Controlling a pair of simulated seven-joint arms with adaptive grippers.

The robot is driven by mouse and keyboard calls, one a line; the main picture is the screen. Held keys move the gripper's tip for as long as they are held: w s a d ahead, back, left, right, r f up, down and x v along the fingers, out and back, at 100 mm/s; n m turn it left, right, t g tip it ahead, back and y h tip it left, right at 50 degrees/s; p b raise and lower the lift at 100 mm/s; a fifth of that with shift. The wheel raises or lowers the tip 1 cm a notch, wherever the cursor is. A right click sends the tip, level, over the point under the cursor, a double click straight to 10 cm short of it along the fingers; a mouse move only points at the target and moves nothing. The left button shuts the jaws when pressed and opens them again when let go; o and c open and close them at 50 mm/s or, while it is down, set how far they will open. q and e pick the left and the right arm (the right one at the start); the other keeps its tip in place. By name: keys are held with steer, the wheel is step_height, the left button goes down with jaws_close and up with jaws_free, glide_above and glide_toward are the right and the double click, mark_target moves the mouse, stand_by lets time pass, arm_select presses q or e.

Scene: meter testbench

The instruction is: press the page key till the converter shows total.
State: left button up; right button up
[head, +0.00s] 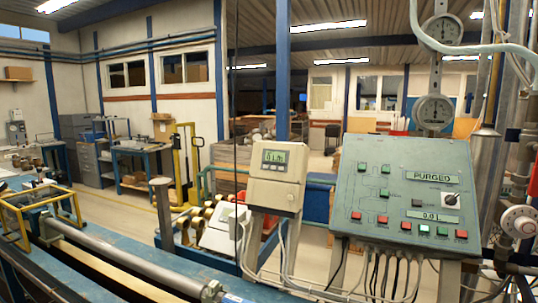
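The converter (276,181) is a beige box on a stand near the middle of the head view. Its small greenish display (274,157) shows dark characters that are too small to read for sure. The page key cannot be made out at this size. Neither of my grippers can be identified in the head view.
A grey-green control panel (350,190) stands right of the converter, with red and green buttons and displays reading "PURGED" and about "0.0". Round gauges (434,112) rise behind it. Cables hang below both boxes. A long grey pipe (135,262) runs along the bench at lower left.

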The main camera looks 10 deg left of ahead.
arm_select(q)
steer(key=shift+c, duration=0.5)
jaws_close()
steer(key=c, duration=0.8)
jaws_free()
